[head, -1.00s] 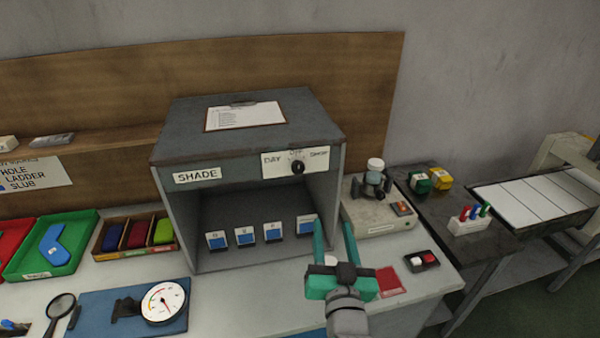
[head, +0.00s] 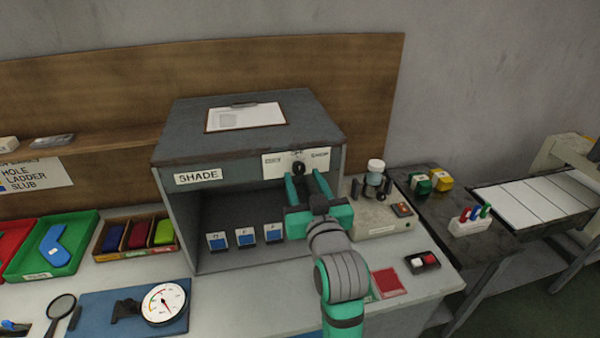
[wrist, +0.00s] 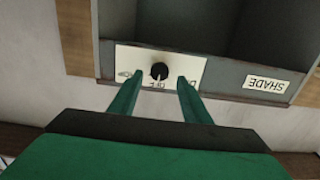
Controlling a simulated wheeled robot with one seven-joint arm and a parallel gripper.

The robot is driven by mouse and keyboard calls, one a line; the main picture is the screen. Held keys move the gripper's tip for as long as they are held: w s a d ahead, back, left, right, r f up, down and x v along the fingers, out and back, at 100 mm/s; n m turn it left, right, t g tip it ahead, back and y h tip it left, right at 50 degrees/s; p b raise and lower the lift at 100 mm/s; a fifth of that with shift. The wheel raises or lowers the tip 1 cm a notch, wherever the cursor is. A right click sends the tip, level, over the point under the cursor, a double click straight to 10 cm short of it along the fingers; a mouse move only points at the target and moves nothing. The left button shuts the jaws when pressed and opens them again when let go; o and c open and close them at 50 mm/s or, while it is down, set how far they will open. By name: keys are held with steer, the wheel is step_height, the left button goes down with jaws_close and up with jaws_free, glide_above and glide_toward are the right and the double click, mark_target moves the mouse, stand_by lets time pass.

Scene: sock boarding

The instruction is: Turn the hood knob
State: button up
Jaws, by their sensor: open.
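The hood knob (head: 298,169) is a small black knob on a white plate (head: 325,160) on the front of the grey hood, with DAY, OFF and SHOP marks around it. It also shows in the wrist view (wrist: 159,71). My gripper (head: 304,174) is green, open and empty, just below and in front of the knob. In the wrist view my gripper's fingertips (wrist: 160,80) point toward the plate, one to each side of the knob. I cannot tell whether they touch the plate. The knob's exact pointing direction is too small to tell.
The grey hood (head: 165,160) has a SHADE label and several blue-and-white cards inside. A clipboard (head: 246,117) lies on top. To the right stands a device with a white-capped jar (head: 376,166). A dial gauge (head: 163,302) and green tray (head: 80,262) lie left.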

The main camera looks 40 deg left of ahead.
mark_target(299, 170)
steer(key=shift+x, duration=1.75)
steer(key=c, duration=1)
steer(key=shift+n, duration=0.3)
steer(key=n, duration=0.5)
steer(key=shift+w+n, duration=0.1)
steer(key=shift+n, duration=0.3)
steer(key=n, duration=0.2)
steer(key=shift+a+n, duration=0.1)
steer(key=shift+n, duration=0.2)
steer(key=shift+s+n, duration=0.25)
steer(key=shift+n, duration=0.25)
steer(key=shift+w, duration=0.1)
